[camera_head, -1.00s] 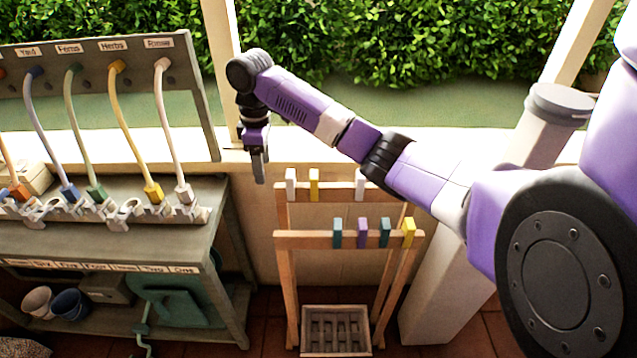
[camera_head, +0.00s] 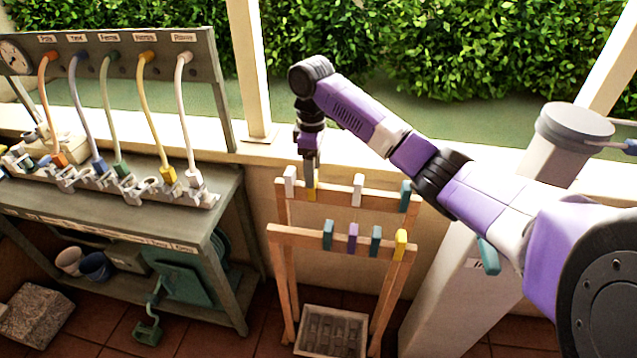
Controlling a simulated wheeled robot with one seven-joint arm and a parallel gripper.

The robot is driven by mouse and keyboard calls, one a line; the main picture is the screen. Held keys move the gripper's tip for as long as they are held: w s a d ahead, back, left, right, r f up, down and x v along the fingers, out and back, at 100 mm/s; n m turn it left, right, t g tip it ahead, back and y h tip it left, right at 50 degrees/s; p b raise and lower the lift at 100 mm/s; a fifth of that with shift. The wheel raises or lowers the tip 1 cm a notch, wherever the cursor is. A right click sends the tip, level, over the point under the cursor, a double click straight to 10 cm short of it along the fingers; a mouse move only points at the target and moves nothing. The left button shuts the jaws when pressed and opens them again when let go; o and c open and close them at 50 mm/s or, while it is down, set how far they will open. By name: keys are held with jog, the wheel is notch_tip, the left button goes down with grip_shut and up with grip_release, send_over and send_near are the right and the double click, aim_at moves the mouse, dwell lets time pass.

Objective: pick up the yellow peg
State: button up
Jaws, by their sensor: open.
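Two yellow pegs show on the wooden rack. One yellow peg (camera_head: 311,195) is on the back rail, partly hidden by my gripper. The other yellow peg (camera_head: 401,243) is at the right end of the front rail. My gripper (camera_head: 310,181) points straight down at the back-rail yellow peg, with its fingers at the peg's upper part. The fingers overlap in this view, so I cannot see whether the peg is between them. The gripper is open.
The wooden rack (camera_head: 290,236) also holds white pegs (camera_head: 290,180), teal pegs (camera_head: 328,235) and a purple peg (camera_head: 352,238). A slatted crate (camera_head: 332,316) sits below it. A bench (camera_head: 215,205) with hoses stands left; a pale post (camera_head: 440,290) stands right.

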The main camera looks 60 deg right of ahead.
jog(key=shift+f+p, duration=0.75)
jog(key=shift+f, duration=2.6)
jog(key=shift+c, duration=0.4)
grip_shut()
jog(key=shift+r, duration=0.1)
